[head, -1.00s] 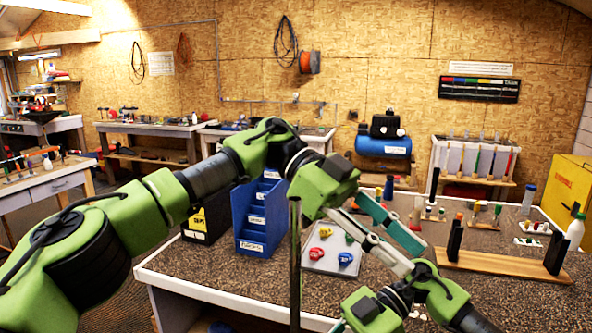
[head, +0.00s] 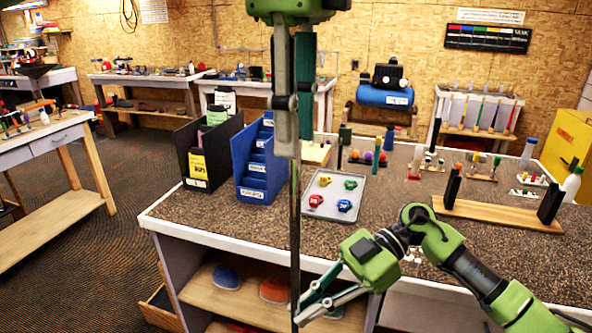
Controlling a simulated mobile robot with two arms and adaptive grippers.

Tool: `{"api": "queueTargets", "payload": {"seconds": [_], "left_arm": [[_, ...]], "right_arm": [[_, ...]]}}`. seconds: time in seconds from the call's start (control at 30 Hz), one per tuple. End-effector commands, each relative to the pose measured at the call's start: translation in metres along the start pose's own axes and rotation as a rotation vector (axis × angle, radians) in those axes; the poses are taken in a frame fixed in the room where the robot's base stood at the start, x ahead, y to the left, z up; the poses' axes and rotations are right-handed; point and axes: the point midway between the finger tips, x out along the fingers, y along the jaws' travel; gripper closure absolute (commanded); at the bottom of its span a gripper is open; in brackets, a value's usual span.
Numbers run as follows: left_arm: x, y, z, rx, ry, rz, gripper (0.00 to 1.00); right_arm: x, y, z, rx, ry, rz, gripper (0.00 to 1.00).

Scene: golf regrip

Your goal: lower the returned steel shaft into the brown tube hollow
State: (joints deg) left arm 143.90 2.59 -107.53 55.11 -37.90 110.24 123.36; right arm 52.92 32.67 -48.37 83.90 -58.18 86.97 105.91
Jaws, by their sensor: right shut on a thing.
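The steel shaft (head: 295,230) stands nearly upright in front of the workbench's left part. My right gripper (head: 300,310) is shut on it low down, near the bottom edge of the head view. My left gripper (head: 289,150) points down at the top centre, with its fingers over the shaft's upper end. One grey finger and one green finger show there; whether they are shut on the shaft is unclear. The shaft's upper end is hidden at the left fingers, and its lower end is not clearly visible. I cannot pick out the brown tube.
The workbench (head: 400,240) carries a blue bin (head: 247,185), a black bin (head: 196,182), a grey tray (head: 318,210) with coloured pieces, and a wooden stand (head: 500,216) with two black uprights. Several small racks stand farther back.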

Motion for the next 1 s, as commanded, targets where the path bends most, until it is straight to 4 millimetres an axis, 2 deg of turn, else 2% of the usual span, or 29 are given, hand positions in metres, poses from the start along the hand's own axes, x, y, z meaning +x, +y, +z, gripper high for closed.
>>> {"api": "queueTargets", "payload": {"seconds": [0.3, 0.5, 0.7, 1.0], "left_arm": [[0.058, 0.001, 0.0, 0.003, 0.002, 0.004, 0.71], [0.089, 0.001, -0.001, 0.002, 0.004, 0.002, 0.71], [0.103, 0.001, -0.001, 0.002, 0.005, 0.002, 0.71], [0.105, 0.0, -0.001, 0.002, 0.006, 0.0, 0.71]], "right_arm": [[0.0, 0.0, 0.0, -0.001, 0.001, 0.0, 1.0], [0.0, 0.0, 0.0, 0.0, 0.001, 0.0, 1.0], [0.0, 0.0, 0.0, 0.0, 0.001, 0.0, 1.0], [0.0, 0.0, 0.0, 0.0, 0.0, 0.0, 1.0]]}}
